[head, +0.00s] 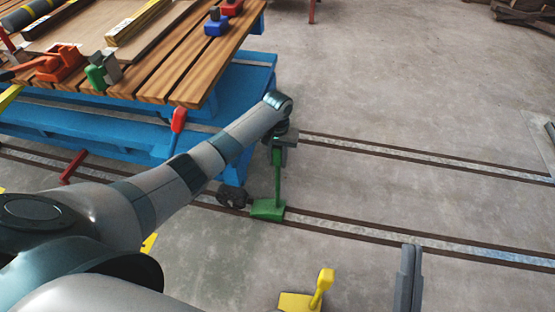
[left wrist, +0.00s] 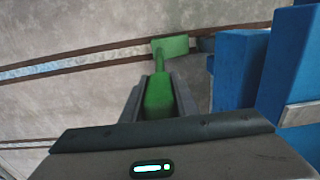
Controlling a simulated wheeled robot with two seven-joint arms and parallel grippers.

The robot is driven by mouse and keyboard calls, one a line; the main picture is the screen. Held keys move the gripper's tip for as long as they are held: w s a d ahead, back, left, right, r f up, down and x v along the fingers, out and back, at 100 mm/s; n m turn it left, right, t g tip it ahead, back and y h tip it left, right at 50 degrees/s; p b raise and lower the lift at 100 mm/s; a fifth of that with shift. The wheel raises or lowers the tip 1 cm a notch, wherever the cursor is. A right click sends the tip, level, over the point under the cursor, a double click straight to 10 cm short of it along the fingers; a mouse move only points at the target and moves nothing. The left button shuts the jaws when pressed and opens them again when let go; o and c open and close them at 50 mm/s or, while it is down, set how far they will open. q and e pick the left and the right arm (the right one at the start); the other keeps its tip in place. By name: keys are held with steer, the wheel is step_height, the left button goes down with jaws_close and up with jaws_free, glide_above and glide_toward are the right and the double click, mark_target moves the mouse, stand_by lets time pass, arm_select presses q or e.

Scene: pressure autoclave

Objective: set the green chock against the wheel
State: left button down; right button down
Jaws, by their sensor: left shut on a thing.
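The green chock (head: 268,209) is a small block with an upright green handle. My left gripper (head: 284,142) is shut on the top of that handle, above the block. The block is at the near rail, just right of the dark wheel (head: 231,196) under the blue cart's corner. I cannot tell whether block and wheel touch, or whether the block rests on the floor. In the left wrist view the chock (left wrist: 171,45) lies beyond the fingers, and its handle runs between them (left wrist: 158,98). My right gripper (head: 410,278) shows partly at the bottom edge; its opening is unclear.
The blue cart (head: 245,85) carries a slatted wooden top (head: 180,75) with clamps and blocks. A red-handled lever (head: 178,120) hangs at its side. A yellow chock (head: 300,302) with a handle stands at the bottom.

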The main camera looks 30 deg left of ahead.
arm_select(q)
steer(key=shift+w, duration=0.1)
steer(key=c, duration=1.4)
jaws_free()
arm_select(e)
steer(key=shift+f, duration=0.1)
arm_select(q)
steer(key=shift+r, duration=0.35)
step_height(320, 180, up, 10)
steer(key=p, duration=0.3)
steer(key=shift+r, duration=0.7)
arm_select(e)
steer(key=w+f+g+h, duration=0.2)
steer(key=w+f+g, duration=0.2)
steer(key=f+g, duration=0.3)
steer(key=shift+d+f+h, duration=0.4)
steer(key=shift+f, duration=1.75)
